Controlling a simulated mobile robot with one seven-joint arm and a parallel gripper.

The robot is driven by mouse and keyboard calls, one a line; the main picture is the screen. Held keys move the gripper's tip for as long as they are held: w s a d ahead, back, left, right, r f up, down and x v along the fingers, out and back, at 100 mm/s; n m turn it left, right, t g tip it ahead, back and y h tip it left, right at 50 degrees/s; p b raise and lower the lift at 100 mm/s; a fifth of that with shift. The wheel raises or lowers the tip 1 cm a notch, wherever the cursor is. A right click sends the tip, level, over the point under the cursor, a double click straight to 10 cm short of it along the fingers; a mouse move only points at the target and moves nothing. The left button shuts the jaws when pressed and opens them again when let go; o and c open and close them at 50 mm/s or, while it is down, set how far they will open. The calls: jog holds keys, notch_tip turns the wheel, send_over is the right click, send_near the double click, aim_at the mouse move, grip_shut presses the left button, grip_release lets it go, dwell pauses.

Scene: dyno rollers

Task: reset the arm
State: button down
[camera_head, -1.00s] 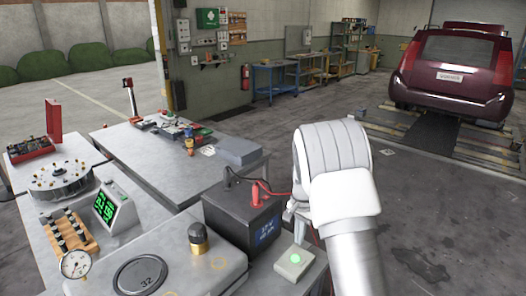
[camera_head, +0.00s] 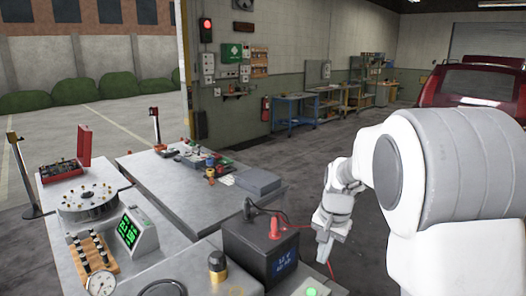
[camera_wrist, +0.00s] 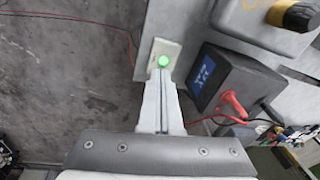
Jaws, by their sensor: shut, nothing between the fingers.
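My gripper (camera_wrist: 161,82) is shut and empty in the wrist view, its two long fingers pressed together. The fingertips appear just below a small pale box with a lit green button (camera_wrist: 163,61); I cannot tell whether they touch it. In the head view my white arm fills the right side, and my gripper (camera_head: 322,255) points down beside the bench, right of the black battery box (camera_head: 262,250). The green-button box (camera_head: 311,291) shows at the bottom edge of the head view.
The battery box has red and black clamps with cables. A grey bench (camera_head: 160,185) carries small tools and a grey block. A green-lit display (camera_head: 130,230) and a dial gauge (camera_head: 101,284) stand at left. A red car (camera_head: 475,85) is behind my arm. Concrete floor is open beyond the bench.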

jog(key=s+r+n+t, duration=0.2)
jog(key=s+r+n, duration=0.1)
jog(key=s+r, duration=0.75)
jog(key=s+r+n+t, duration=0.1)
jog(key=s+n+t, duration=0.1)
jog(key=s, duration=1.3)
jog(key=shift+s+a+n+h, duration=0.35)
jog(key=shift+a+n, duration=0.1)
jog(key=shift+n, duration=0.45)
jog(key=shift+d, duration=0.35)
